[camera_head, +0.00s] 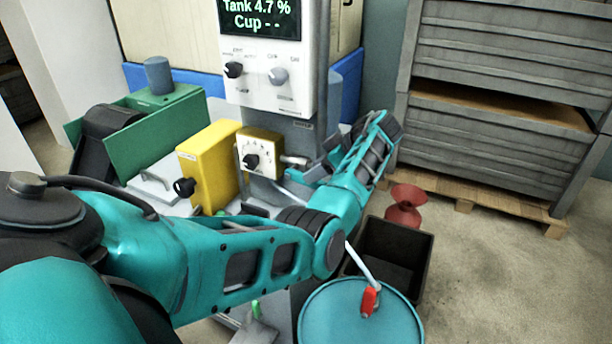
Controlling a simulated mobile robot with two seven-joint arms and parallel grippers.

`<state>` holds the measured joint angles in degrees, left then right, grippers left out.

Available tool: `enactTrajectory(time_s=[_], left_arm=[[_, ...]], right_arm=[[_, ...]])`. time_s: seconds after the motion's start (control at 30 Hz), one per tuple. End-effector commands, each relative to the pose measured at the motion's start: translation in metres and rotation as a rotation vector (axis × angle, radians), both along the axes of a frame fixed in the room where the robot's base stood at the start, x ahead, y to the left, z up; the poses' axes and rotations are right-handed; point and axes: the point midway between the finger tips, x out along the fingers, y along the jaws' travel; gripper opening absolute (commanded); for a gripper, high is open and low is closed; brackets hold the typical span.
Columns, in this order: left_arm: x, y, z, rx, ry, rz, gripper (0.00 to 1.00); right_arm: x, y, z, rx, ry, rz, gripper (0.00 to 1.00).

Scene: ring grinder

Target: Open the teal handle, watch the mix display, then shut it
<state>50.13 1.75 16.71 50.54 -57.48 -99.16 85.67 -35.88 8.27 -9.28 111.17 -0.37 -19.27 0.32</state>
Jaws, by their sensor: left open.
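The display (260,16) at the top reads "Tank 4.7 %" and "Cup - -"; its upper edge is cut off. I cannot make out a teal handle; my arm covers part of the machine. My left arm comes in from the left, bends at the lower middle and reaches up and back. My left gripper (309,170) is open, just right of the cream dial box. A grey rod end lies close to its fingers; I cannot tell whether they touch. My right gripper is not in view.
Knobs sit below the display on the white panel (262,84). A yellow box (208,164) and a cream dial box (259,157) stand left of the gripper. A teal drum (348,328) with a red valve, a dark bin (424,255) and a red funnel (405,208) stand right.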

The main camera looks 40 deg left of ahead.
Motion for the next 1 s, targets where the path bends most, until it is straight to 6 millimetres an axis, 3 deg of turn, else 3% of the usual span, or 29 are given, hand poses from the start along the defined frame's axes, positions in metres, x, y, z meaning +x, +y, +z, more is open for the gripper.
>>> enactTrajectory(time_s=[0.3, 0.67, 1.0], left_arm=[[-0.009, 0.028, -0.029, 0.000, 0.000, 0.000, 0.45], [-0.010, 0.030, -0.032, -0.001, 0.000, 0.000, 0.44], [-0.009, 0.030, -0.032, -0.001, 0.000, 0.000, 0.11]], right_arm=[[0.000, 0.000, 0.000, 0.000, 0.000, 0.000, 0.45], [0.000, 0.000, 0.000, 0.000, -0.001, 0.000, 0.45], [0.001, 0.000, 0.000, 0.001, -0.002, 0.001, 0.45]])
